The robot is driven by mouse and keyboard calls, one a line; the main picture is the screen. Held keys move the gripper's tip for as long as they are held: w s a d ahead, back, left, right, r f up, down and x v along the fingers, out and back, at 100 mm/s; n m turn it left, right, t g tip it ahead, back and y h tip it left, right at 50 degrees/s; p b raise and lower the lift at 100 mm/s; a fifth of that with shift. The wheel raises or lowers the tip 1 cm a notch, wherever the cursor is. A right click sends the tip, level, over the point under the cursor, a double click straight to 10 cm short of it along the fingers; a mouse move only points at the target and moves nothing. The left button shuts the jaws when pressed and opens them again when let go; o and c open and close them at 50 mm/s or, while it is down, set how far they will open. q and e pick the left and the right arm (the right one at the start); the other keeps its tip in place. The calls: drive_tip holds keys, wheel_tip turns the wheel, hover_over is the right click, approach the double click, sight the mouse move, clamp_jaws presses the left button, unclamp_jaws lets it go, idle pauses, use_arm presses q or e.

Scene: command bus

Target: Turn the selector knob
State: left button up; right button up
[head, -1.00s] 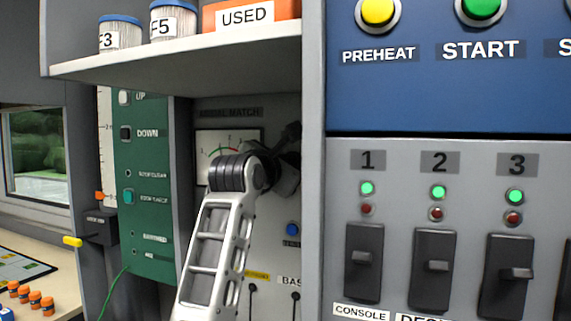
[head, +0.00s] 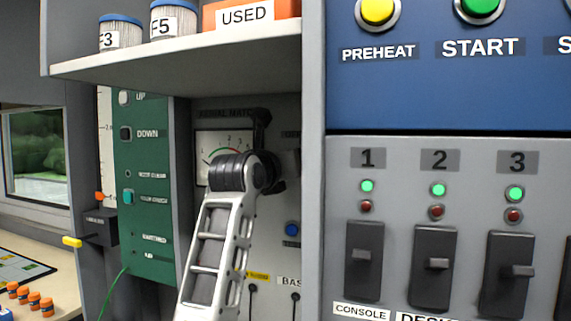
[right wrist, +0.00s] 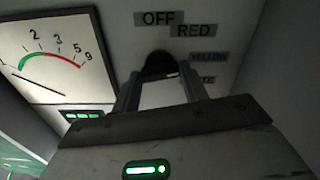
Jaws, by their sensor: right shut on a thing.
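The selector knob (right wrist: 159,63) is a dark round shape on the grey panel in the right wrist view, partly covered by my fingers. Labels OFF (right wrist: 158,18), RED (right wrist: 193,30) and YELLOW (right wrist: 209,58) run down its right side, with a lower label partly hidden. My right gripper (right wrist: 159,76) is shut on the knob, one finger on each side. My left gripper is not in view.
A dial meter (head: 213,146) sits left of the knob, close to my wrist. A white shelf (head: 180,62) with jars and an orange USED box overhangs my arm. A panel edge (head: 313,200) and a switch panel (head: 400,185) stand to the right. A green panel (head: 148,190) is at left.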

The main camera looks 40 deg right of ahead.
use_arm(q)
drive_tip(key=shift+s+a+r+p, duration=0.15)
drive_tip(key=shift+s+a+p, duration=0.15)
drive_tip(key=shift+p, duration=0.6)
use_arm(e)
drive_tip(key=n, duration=0.7)
drive_tip(key=shift+n, duration=0.3)
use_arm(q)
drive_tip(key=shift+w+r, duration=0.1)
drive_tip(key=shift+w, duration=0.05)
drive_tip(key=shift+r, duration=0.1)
use_arm(e)
drive_tip(key=o, duration=1)
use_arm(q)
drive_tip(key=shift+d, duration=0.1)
